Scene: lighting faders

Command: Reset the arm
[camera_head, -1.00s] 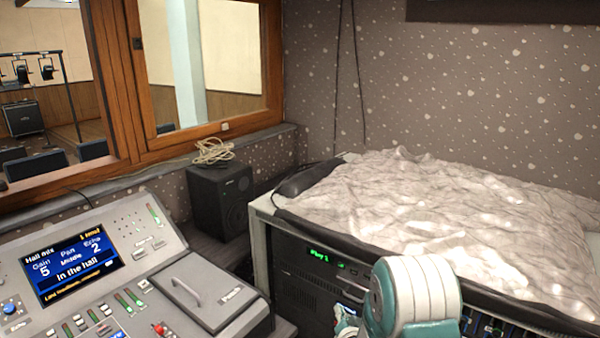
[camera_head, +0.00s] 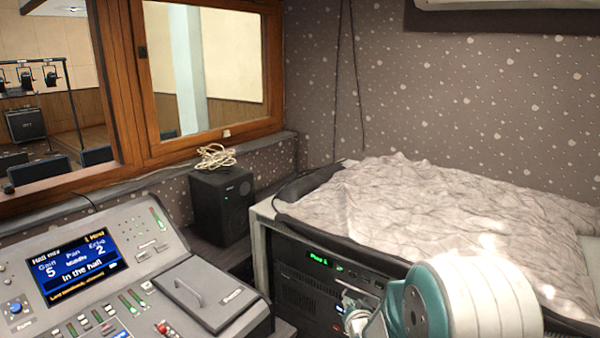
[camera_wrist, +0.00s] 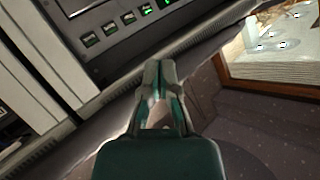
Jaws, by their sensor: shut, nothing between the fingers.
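My gripper (camera_wrist: 158,68) shows in the wrist view with its fingers together and nothing between them. It points toward the edge of a grey panel with several small green-lit buttons (camera_wrist: 127,17); I cannot tell whether it touches the panel. In the head view, my white and teal arm is at the lower right, in front of the equipment rack (camera_head: 305,283). The grey mixing console (camera_head: 225,318) is at the lower left, with a lit blue screen (camera_head: 78,262), faders and buttons.
A black speaker (camera_head: 222,205) with a coiled cable (camera_head: 215,157) on top stands behind the console. A crumpled light cloth (camera_head: 430,200) covers the rack top. A wood-framed window (camera_head: 275,70) looks into a hall.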

